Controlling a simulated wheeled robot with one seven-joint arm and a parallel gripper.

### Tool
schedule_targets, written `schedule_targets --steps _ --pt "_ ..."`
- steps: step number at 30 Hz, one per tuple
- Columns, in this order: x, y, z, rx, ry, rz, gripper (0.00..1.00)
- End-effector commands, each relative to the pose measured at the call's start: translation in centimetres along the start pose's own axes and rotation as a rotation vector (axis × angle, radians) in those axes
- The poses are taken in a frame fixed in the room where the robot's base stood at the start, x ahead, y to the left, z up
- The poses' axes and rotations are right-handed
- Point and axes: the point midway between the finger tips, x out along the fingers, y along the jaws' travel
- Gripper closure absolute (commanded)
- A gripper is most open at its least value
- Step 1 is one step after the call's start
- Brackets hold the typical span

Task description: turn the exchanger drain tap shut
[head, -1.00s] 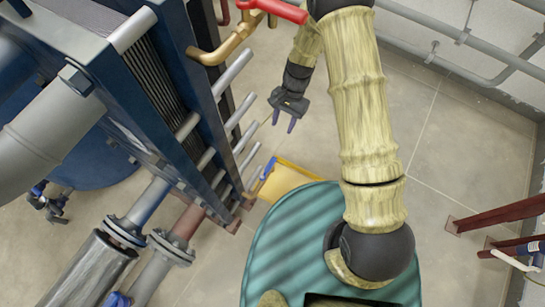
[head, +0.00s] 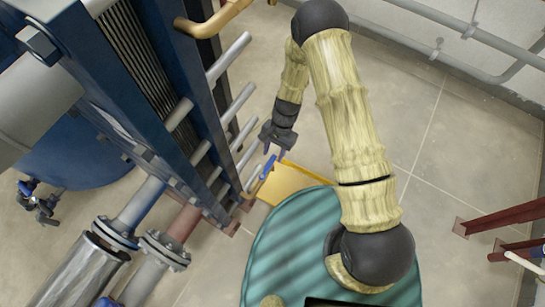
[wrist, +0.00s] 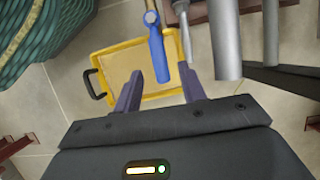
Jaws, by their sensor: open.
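The drain tap's blue lever handle (head: 268,166) shows low beside the exchanger's foot, above a yellow tray. In the wrist view the blue handle (wrist: 158,60) points down the picture toward my gripper, from a pale metal tap body (wrist: 151,17). My gripper (head: 273,151) is open and close to the handle. In the wrist view my gripper's fingers (wrist: 161,73) stand one on each side of the handle's free end, with gaps on both sides. I see no clear contact.
The yellow tray (wrist: 104,61) lies on the floor under the tap. Grey tie bars (head: 237,98) of the blue exchanger frame (head: 176,110) jut out close to my gripper. A brass pipe (head: 212,19) is higher up. Open floor (head: 400,120) lies to the right.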

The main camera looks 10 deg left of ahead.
Motion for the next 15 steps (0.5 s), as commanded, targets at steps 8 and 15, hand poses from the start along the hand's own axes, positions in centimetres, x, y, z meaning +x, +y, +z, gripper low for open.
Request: schedule_targets --steps 8,15 --pt "2.2 0.0 0.0 0.0 0.0 0.0 0.59" --pt "2.2 0.0 0.0 0.0 0.001 0.0 0.63"
